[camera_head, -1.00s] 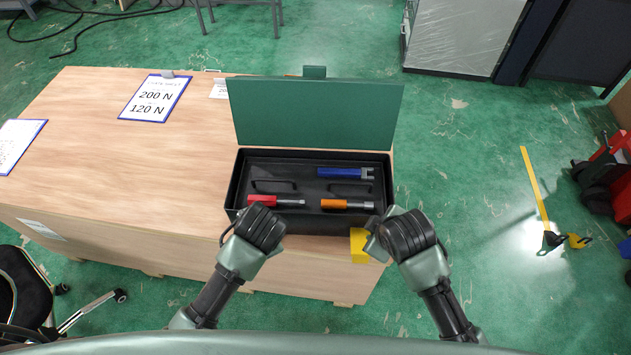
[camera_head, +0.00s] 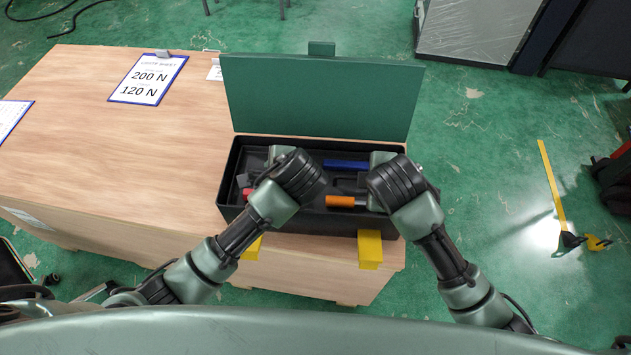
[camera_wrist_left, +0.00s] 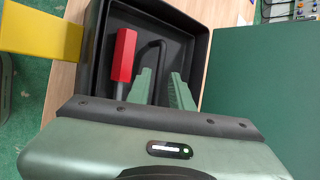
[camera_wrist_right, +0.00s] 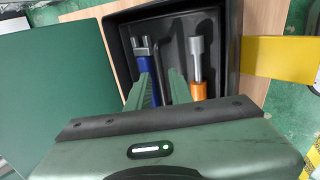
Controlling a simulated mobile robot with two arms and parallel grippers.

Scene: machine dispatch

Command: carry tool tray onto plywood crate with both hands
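Contact with the handles cannot be told.
Yellow blocks (camera_head: 370,250) stick out at the crate's near edge. A clipboard (camera_head: 148,80) with a load sheet and another sheet (camera_head: 10,115) lie on the crate top to the left. Green floor (camera_head: 480,150) is open to the right, with a yellow strip on it.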

